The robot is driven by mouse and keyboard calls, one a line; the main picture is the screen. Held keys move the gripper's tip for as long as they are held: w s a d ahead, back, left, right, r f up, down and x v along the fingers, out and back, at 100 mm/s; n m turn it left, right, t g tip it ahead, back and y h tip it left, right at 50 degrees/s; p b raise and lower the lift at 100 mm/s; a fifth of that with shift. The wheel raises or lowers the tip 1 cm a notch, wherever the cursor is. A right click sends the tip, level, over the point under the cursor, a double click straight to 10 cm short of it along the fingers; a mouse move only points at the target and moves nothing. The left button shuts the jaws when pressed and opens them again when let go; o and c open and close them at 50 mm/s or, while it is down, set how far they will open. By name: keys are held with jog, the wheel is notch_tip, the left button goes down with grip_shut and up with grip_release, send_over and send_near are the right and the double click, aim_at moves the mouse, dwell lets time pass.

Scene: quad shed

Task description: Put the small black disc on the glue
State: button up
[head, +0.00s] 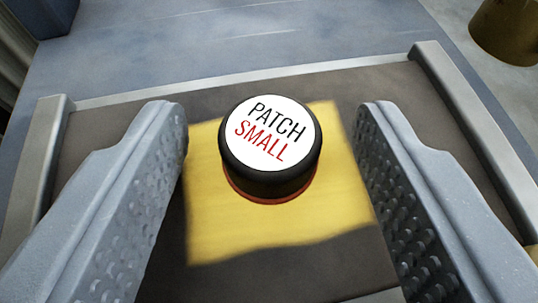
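The small black disc (270,148) has a white top that reads "PATCH SMALL". It sits upright on a yellow patch (230,235), which may be the glue, with a reddish-orange rim at its lower edge. My gripper (275,130) is open, with one grey textured finger on each side of the disc. Both fingers are apart from it, with a gap on the left and on the right. The part of the yellow patch beneath the disc is hidden.
The yellow patch lies on a dark brown surface (360,85) with raised grey metal edges (475,140) at the left, right and back. A blue-grey surface (230,45) lies beyond it. A brownish cylindrical object (508,30) is at the top right.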

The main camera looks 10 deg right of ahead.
jog(key=shift+s, duration=0.1)
jog(key=p+v, duration=0.2)
jog(key=v, duration=0.8)
jog(key=shift+r, duration=0.15)
jog(key=shift+p+v, duration=0.35)
jog(key=shift+v, duration=0.55)
jog(key=shift+a, duration=0.1)
jog(key=a+r+t, duration=0.1)
jog(key=a+r, duration=0.2)
jog(key=r, duration=0.7)
jog(key=a+r, duration=0.4)
jog(key=r, duration=0.7)
jog(key=s+a+r+n+y, duration=0.1)
jog(key=s+a+r, duration=0.4)
jog(key=r, duration=0.3)
jog(key=s+a+r+t+y, duration=0.1)
jog(key=s+a+r, duration=0.4)
jog(key=r, duration=0.4)
jog(key=shift+s+a+n, duration=0.35)
jog(key=shift+s+n, duration=0.05)
jog(key=shift+s, duration=0.2)
